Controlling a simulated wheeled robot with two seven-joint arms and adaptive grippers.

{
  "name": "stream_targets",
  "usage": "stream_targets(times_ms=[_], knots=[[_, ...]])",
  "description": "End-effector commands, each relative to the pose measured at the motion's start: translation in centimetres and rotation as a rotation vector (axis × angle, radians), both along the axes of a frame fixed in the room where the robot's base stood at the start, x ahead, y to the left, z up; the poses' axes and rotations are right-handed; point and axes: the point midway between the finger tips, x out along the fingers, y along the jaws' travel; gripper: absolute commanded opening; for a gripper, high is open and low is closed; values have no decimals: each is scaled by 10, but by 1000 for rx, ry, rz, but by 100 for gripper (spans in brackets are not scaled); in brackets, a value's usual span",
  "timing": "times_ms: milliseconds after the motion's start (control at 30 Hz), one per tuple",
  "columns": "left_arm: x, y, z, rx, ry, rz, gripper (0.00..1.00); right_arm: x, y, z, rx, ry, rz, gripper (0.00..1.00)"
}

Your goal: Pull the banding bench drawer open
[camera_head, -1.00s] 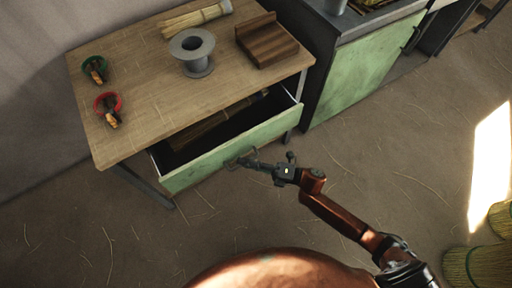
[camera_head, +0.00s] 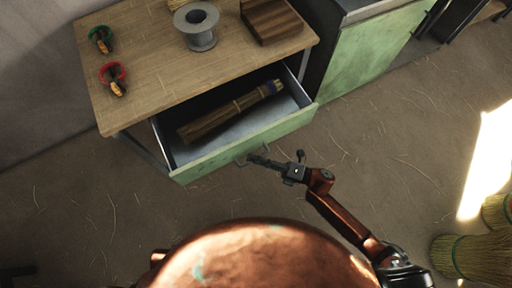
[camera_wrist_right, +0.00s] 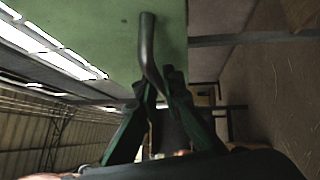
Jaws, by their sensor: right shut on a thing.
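The banding bench (camera_head: 150,62) has a wooden top and a green-fronted drawer (camera_head: 290,124) standing out from under it. A bundle of straw (camera_head: 225,118) with a blue end lies inside the drawer. My right gripper (camera_head: 252,160) is at the drawer front, shut on the drawer's handle (camera_head: 241,161). In the right wrist view the dark bar handle (camera_wrist_right: 148,45) runs from the green front down between the gripper fingers (camera_wrist_right: 160,90). My left gripper does not show.
On the bench top are a grey spool (camera_head: 197,28), a wooden block (camera_head: 270,20) and two small tools with green (camera_head: 101,40) and red (camera_head: 113,78) rings. A green cabinet (camera_head: 365,60) stands right of the bench. Straw brooms (camera_head: 480,256) stand at the lower right. Floor before the drawer is clear.

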Motion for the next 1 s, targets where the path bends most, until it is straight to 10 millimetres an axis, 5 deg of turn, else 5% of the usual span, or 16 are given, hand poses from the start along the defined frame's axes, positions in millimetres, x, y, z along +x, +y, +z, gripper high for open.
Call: stream_targets(times_ms=[333,667,1000], knots=[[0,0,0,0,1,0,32,1,-1,-1,-2,1,-2,25],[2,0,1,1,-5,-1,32,0,-3,-1,-2,1,-2,25],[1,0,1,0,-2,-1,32,-19,-57,-10,-4,3,-3,25]])
